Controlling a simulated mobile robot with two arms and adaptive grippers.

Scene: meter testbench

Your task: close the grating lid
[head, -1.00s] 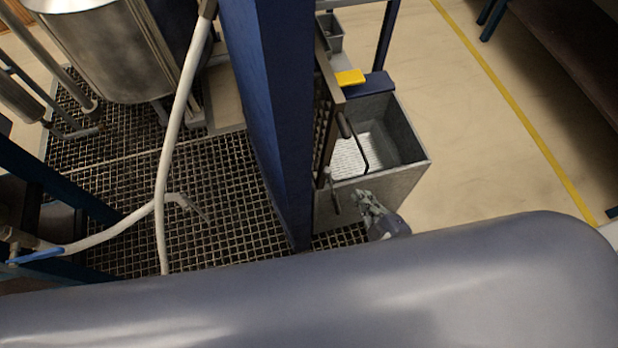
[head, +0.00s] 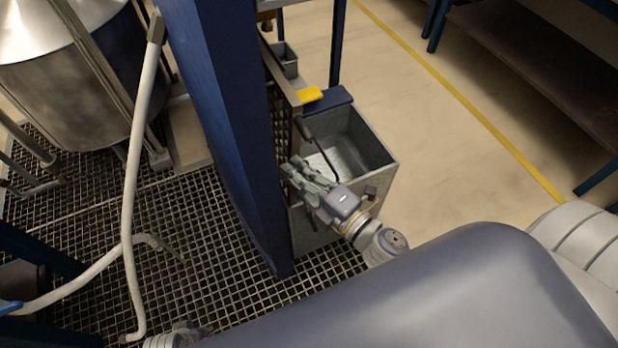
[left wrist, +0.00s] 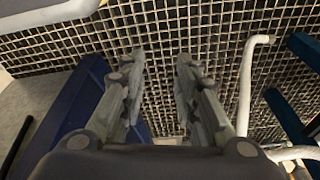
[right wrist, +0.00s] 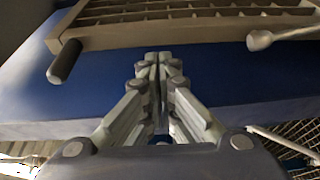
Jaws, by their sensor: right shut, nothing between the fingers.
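The grating lid (head: 285,82) stands upright, seen nearly edge-on, beside the blue post and at the left side of the grey bin (head: 378,165), whose top is open. The lid's frame (right wrist: 185,38) crosses the top of the right wrist view, with a dark handle (right wrist: 66,61) at its left. My right gripper (head: 293,170) is shut and empty, near the lid's lower part; contact cannot be told. In its wrist view the fingertips (right wrist: 158,58) are together just below the frame. My left gripper (left wrist: 160,60) is open and empty above the floor grating.
The thick blue post (head: 232,130) stands directly left of the lid. A pale hose (head: 130,190) and a metal tank (head: 70,75) are farther left. A yellow block (head: 310,95) sits by the bin's back edge. Open floor (head: 430,130) lies to the right.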

